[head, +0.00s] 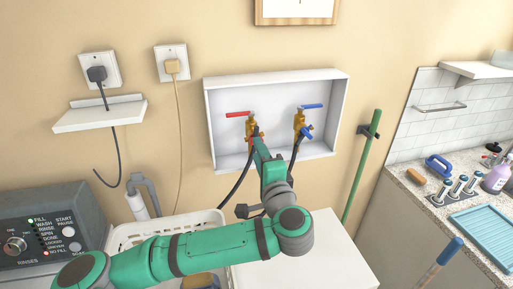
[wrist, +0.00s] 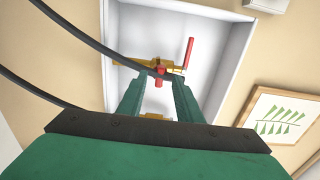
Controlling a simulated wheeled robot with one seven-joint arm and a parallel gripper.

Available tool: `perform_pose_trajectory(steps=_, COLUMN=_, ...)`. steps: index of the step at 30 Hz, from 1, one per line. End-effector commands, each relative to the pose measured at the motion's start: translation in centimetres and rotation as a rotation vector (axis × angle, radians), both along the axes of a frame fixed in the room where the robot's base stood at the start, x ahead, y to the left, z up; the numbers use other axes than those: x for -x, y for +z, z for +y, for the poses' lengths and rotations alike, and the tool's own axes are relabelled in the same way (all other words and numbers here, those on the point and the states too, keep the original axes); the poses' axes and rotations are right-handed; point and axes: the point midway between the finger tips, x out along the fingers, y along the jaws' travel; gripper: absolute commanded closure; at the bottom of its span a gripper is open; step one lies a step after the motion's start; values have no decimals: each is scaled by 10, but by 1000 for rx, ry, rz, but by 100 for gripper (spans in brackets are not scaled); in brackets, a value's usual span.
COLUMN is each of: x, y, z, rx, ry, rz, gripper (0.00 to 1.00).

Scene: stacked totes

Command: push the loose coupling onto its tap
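The left tap (head: 251,127) is brass with a red lever, inside the white wall box. In the wrist view the brass tap (wrist: 151,61) lies beyond my fingertips, its red lever (wrist: 188,53) to the right. A small red coupling (wrist: 159,77) with a black hose shows between my fingertips, in front of this tap. I cannot tell whether it is seated. My gripper (head: 257,143) points at the left tap; in the wrist view its fingers (wrist: 158,82) stand apart, with gaps beside the coupling. The right tap (head: 299,121) has a blue lever and a blue coupling (head: 307,131).
The white box (head: 341,110) has raised walls around both taps. A black hose (wrist: 95,43) crosses the wrist view near my left finger. Below the box are a white basket (head: 127,232) and a white top (head: 335,252). A green pole (head: 360,168) stands to the right.

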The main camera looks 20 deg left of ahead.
Motion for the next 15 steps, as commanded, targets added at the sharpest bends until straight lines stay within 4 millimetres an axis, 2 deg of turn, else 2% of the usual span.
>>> perform_pose_trajectory(steps=7, x=39, y=0, z=-27, rx=4, ry=-3, rz=0, gripper=68)
perform_pose_trajectory(steps=15, x=59, y=0, z=-41, rx=1, ry=-1, rz=1, gripper=68)
